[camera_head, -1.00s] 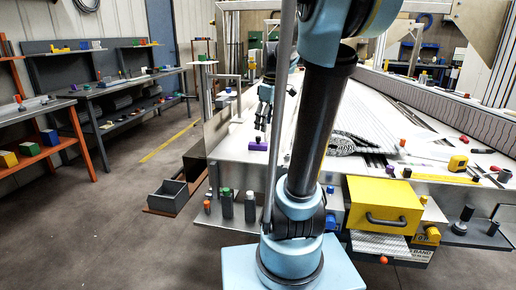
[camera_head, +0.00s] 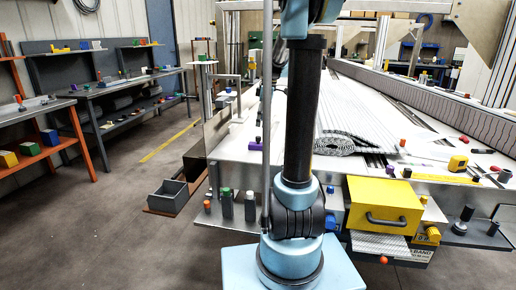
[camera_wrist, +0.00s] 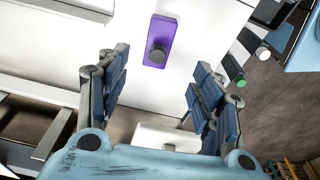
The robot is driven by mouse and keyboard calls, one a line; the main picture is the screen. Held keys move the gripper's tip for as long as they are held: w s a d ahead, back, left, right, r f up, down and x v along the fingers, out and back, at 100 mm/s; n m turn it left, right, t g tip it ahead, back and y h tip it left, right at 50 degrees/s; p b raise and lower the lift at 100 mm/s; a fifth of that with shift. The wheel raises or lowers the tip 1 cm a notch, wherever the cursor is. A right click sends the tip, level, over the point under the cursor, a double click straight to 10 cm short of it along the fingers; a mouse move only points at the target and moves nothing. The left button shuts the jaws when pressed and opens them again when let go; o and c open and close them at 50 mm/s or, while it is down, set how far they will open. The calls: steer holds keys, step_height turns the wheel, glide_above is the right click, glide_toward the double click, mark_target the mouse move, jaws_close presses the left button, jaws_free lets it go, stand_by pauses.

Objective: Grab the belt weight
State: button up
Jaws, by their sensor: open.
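A purple block with a dark round knob, which looks like the belt weight (camera_wrist: 161,30), lies flat on the white surface in the wrist view. It is above and beyond the gap between my fingers, apart from them. In the head view a purple piece of it (camera_head: 253,145) shows beside my arm, at the near left end of the conveyor bed. My gripper (camera_wrist: 160,75) is open, with its two blue padded fingers spread and nothing between them. In the head view my arm hides the gripper.
A yellow drawer box (camera_head: 383,206) juts out at the right. A rolled grey belt (camera_head: 335,146) lies on the conveyor bed (camera_head: 235,143). A grey bin (camera_head: 168,195) sits at the left.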

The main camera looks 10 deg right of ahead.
mark_target(259, 137)
steer(key=f, duration=0.4)
steer(key=a+f, duration=0.1)
steer(key=f, duration=0.1)
steer(key=shift+w+f, duration=0.2)
steer(key=shift+w+a+f, duration=0.1)
steer(key=shift+a+f, duration=0.05)
steer(key=shift+f, duration=0.7)
steer(key=shift+w+a+f, duration=0.1)
steer(key=shift+a+f, duration=0.1)
steer(key=shift+f, duration=0.7)
steer(key=shift+w+a+f, duration=0.1)
steer(key=shift+a+f, duration=0.05)
steer(key=shift+f, duration=0.7)
steer(key=shift+c, duration=0.6)
jaws_close()
